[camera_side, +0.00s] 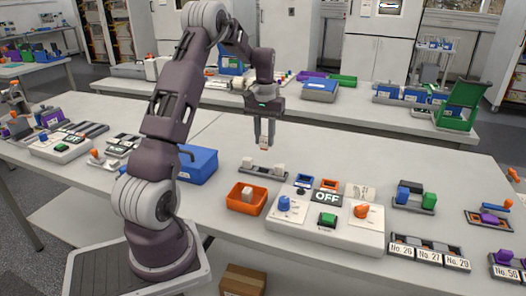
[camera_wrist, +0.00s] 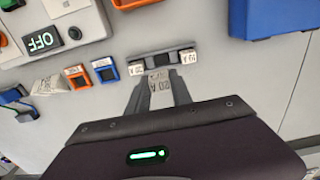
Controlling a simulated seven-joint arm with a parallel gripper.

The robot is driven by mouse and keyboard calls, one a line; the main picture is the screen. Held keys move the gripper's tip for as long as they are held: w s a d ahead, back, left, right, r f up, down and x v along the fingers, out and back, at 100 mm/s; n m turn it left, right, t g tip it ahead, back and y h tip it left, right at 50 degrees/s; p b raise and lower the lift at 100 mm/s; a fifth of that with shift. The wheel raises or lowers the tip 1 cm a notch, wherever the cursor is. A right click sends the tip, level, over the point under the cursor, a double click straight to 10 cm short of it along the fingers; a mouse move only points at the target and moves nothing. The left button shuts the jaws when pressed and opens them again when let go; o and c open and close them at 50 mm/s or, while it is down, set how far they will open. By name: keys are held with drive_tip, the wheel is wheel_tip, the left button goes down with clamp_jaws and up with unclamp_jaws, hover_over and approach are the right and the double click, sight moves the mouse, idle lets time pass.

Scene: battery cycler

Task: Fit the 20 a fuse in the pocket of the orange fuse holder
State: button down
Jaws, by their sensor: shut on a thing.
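My gripper (camera_side: 265,138) is shut on a white fuse (camera_side: 265,145), held upright above the table. In the wrist view my gripper (camera_wrist: 159,85) has the fuse (camera_wrist: 160,81) between its fingertips, and its face reads 20 A. The orange fuse holder (camera_side: 329,185) sits behind the OFF display, to the right of and below the gripper in the side view. In the wrist view the orange holder (camera_wrist: 77,77) lies left of the fuse, and its dark pocket looks empty.
A grey rack (camera_side: 262,172) under the gripper holds two white fuses, one at each end. A blue holder (camera_wrist: 105,70) sits beside the orange one. An orange tray (camera_side: 239,205) with a white piece and a blue bin (camera_side: 198,165) stand nearby. The cycler panel (camera_side: 348,240) has raised knobs.

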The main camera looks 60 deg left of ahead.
drive_tip(key=w+d+f, duration=0.2)
drive_tip(key=w+d, duration=1.3)
drive_tip(key=w, duration=0.1)
drive_tip(key=shift+s+f, duration=0.15)
drive_tip(key=shift+f, duration=1.6)
drive_tip(key=shift+s+f, duration=0.1)
drive_tip(key=shift+f, duration=1.65)
drive_tip(key=shift+f, duration=0.15)
drive_tip(key=c, duration=1.1)
unclamp_jaws()
drive_tip(key=shift+o, duration=0.2)
